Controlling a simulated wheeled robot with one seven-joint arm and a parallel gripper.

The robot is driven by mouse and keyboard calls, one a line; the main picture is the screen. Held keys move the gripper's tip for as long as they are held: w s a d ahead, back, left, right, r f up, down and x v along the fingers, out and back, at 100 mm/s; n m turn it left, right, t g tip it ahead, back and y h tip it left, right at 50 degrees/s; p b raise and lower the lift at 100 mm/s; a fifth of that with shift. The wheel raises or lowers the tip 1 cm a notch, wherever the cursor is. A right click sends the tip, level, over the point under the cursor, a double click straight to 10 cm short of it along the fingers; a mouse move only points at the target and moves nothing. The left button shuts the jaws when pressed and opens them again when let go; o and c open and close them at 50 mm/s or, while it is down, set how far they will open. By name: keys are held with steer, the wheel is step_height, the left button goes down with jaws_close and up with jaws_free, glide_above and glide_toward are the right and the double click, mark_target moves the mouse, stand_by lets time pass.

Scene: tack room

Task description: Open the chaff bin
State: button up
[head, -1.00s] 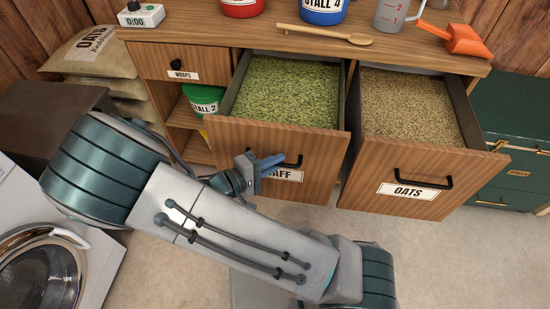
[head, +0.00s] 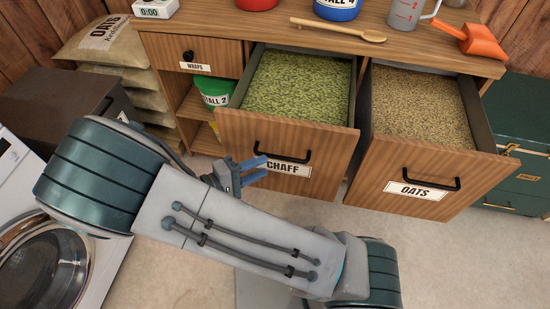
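The chaff bin (head: 230,126) is a wooden drawer with a CHAFF label (head: 290,169) and a black bar handle (head: 283,154). It stands pulled out from the cabinet, and green chaff (head: 299,86) shows inside. My gripper (head: 256,171) is in front of the chaff bin's front panel, left of the label and below the handle's left end. Its two blue fingers are spread with a gap between them and hold nothing. The handle appears clear of the fingers.
The oats bin (head: 365,186) beside it is also pulled out, full of grain. A shut WRAPS drawer (head: 215,56) and a green tub (head: 214,91) are at left. A wooden spoon (head: 340,30) and orange scoop (head: 475,42) lie on the counter. Floor in front is open.

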steer(key=v, duration=0.6)
steer(key=shift+d+r, duration=0.1)
stand_by(0.3)
steer(key=s+d+r+m+g+y+p, duration=0.1)
steer(key=d+r+y+p, duration=0.4)
steer(key=r, duration=0.5)
steer(key=s+d+r+m+g+y+p, duration=0.1)
steer(key=d+r+m+g+y+p, duration=0.1)
steer(key=d+r+y+p, duration=0.3)
steer(key=s+d+r+m+g+y+p, duration=0.1)
steer(key=d+r+m+y+p, duration=0.3)
steer(key=d+r, duration=0.6)
step_height(320, 180, up, 5)
steer(key=shift+s+d+f+y+p, duration=0.1)
steer(key=shift+s+d+y+p, duration=0.2)
steer(key=shift+p, duration=0.4)
steer(key=shift+w, duration=0.1)
